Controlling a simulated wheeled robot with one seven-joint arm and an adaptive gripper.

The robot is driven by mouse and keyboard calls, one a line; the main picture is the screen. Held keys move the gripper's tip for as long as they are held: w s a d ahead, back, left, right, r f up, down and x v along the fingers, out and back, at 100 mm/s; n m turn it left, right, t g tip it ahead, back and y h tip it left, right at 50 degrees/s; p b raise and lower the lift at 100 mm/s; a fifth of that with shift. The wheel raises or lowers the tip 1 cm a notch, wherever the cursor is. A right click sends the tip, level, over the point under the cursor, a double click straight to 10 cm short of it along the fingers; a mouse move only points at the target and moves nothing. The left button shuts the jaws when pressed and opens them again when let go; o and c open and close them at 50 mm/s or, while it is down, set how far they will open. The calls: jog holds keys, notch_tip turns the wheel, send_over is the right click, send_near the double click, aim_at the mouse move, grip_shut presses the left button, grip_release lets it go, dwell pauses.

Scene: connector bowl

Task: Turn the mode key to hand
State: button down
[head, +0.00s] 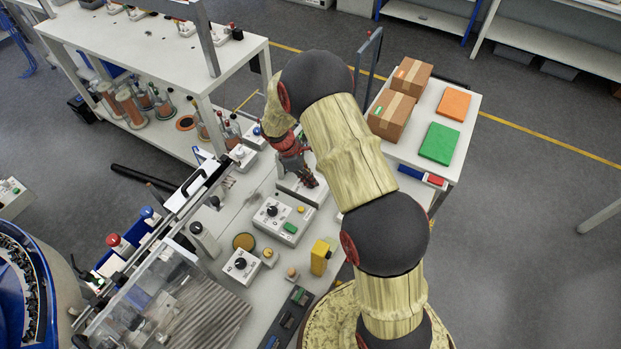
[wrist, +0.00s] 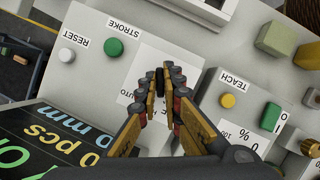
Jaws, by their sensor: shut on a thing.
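The mode key is a small dark upright piece (wrist: 160,78) on a white label of a pale control box (wrist: 88,82). My gripper (wrist: 161,88) has its two fingers closed around the key in the wrist view. Part of the word AUTO shows left of the fingers; the fingers hide the rest of the label, so the key's exact setting cannot be read. In the head view my gripper (head: 309,181) reaches down to the pale box (head: 294,189), and the key is hidden there.
A green STROKE button (wrist: 114,47), a white RESET button (wrist: 67,56) and a yellow TEACH button (wrist: 227,100) flank the fingers. A black display (wrist: 55,143) lies at lower left. In the head view another control box (head: 270,214) stands close in front.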

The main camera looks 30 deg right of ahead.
jog(key=m+g+y, duration=0.1)
jog(key=m, duration=0.4)
jog(key=shift+w+d+p, duration=0.1)
jog(key=shift+p, duration=0.2)
jog(key=shift+m+y, duration=0.3)
jog(key=c, duration=2)
grip_release()
jog(key=shift+o, duration=0.2)
jog(key=shift+r, duration=0.1)
jog(key=v, duration=1.1)
jog(key=shift+w+r, duration=0.25)
jog(key=shift+w, duration=0.15)
jog(key=shift+g, duration=0.3)
